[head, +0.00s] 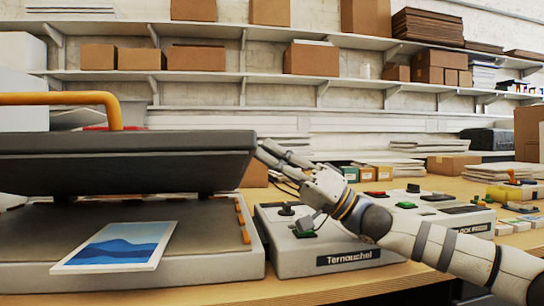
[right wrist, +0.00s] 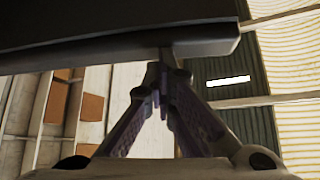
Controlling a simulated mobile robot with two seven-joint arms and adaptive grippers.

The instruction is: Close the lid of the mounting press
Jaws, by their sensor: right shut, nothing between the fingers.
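The mounting press has a dark thick lid (head: 120,160) raised over its bed, with a gap between them. Its grey base (head: 150,275) sits on the wooden table, and a blue mountain print (head: 118,246) lies on the bed, overhanging the front edge. An orange handle (head: 60,98) rises above the lid at the left. My right gripper (head: 264,148) is shut and empty, its fingertips at the right end of the lid. In the right wrist view the fingertips (right wrist: 163,70) meet or nearly meet the lid's edge (right wrist: 205,42); contact is unclear. My left gripper is not in view.
A control box (head: 325,258) labelled "Ternauchel" stands right of the press, under my right arm. Another button panel (head: 430,208) lies behind it. Small boxes, paper stacks and a yellow item (head: 505,193) crowd the table's right. Shelves with cardboard boxes line the wall.

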